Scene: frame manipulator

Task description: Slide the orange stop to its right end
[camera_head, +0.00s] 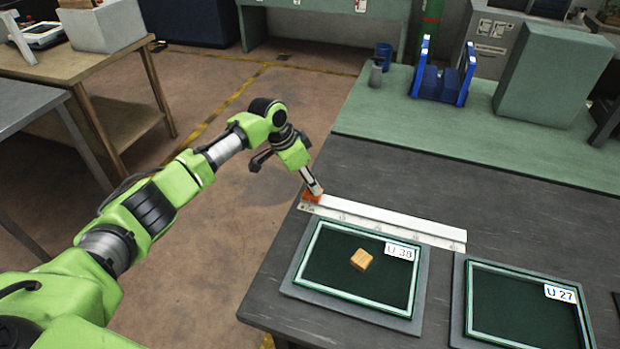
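The orange stop (311,197) is at the left end of a white rail (390,219) with a scale along its front edge. The rail lies on the dark table, behind the trays. My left gripper (314,188) comes down from above with its fingertips at the orange stop and hides part of it. The fingers look close together, but I cannot tell whether they are shut on the stop or only touch it. My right gripper is not in view.
A tray labelled U 38 (301,282) holds a small wooden block (361,260) in front of the rail. A tray labelled U 27 (459,312) looks empty. A green mat (400,125) bears a blue holder (438,84) and a green box (551,75). The rail's top looks clear.

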